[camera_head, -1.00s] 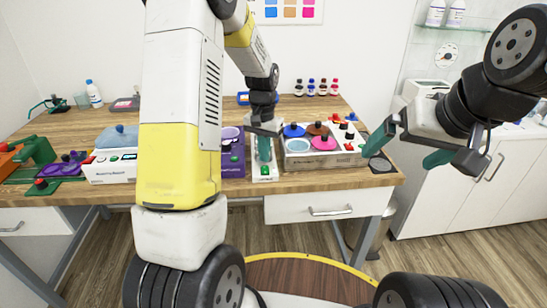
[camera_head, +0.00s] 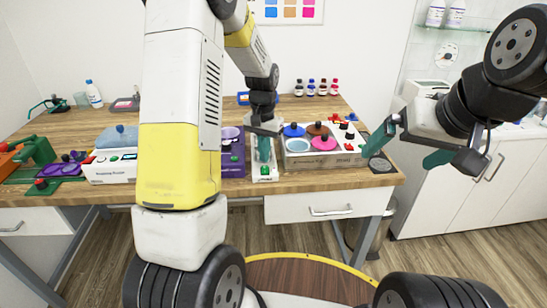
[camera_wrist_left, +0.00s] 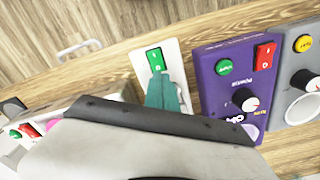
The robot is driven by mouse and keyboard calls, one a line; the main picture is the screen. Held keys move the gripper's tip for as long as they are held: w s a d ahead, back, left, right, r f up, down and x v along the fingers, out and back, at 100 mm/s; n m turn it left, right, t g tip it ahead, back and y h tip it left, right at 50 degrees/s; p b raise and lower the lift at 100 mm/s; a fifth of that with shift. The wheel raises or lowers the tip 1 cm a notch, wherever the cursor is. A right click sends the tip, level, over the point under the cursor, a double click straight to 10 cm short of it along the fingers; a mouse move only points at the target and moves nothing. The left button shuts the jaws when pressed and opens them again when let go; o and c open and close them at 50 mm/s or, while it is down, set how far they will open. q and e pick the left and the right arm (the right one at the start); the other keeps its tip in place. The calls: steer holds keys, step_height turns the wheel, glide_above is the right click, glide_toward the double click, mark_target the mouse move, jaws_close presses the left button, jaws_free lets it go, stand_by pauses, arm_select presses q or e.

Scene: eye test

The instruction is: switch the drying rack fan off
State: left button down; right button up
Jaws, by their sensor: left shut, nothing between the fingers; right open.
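A narrow white unit (camera_head: 263,178) with a green rocker switch (camera_head: 264,170) stands at the table's front edge, between a purple unit and a tray of coloured discs. I cannot read a label naming it as the drying rack fan. The switch also shows in the left wrist view (camera_wrist_left: 154,59); which side is pressed is unclear. My left gripper (camera_head: 264,159) is shut and empty, pointing down over the white unit just behind the switch. Its teal fingers (camera_wrist_left: 163,95) appear close to the switch; contact is unclear. My right gripper (camera_head: 408,150) is open and empty, right of the table.
The purple unit (camera_wrist_left: 224,79) has a green button, a red rocker and a knob. The disc tray (camera_head: 325,160) stands close on the right. A white-fronted unit (camera_head: 110,169) and a purple and green device (camera_head: 62,168) are at left. Small bottles (camera_head: 322,88) stand at the back.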

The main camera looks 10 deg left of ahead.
mark_target(265, 167)
arm_select(q)
steer(key=shift+f, duration=0.95)
stand_by(0.5)
step_height(265, 167, up, 7)
stand_by(0.8)
steer(key=s+r+n+t+h, duration=0.1)
steer(key=s+r+t, duration=0.2)
steer(key=s+r, duration=0.95)
steer(key=s+d+r+n+t+h, duration=0.1)
steer(key=s+d+r+t, duration=0.1)
steer(key=s, duration=0.9)
steer(key=shift+s+r+t, duration=0.4)
steer(key=shift+r+t, duration=0.15)
steer(key=shift+t, duration=0.05)
steer(key=shift+d, duration=0.1)
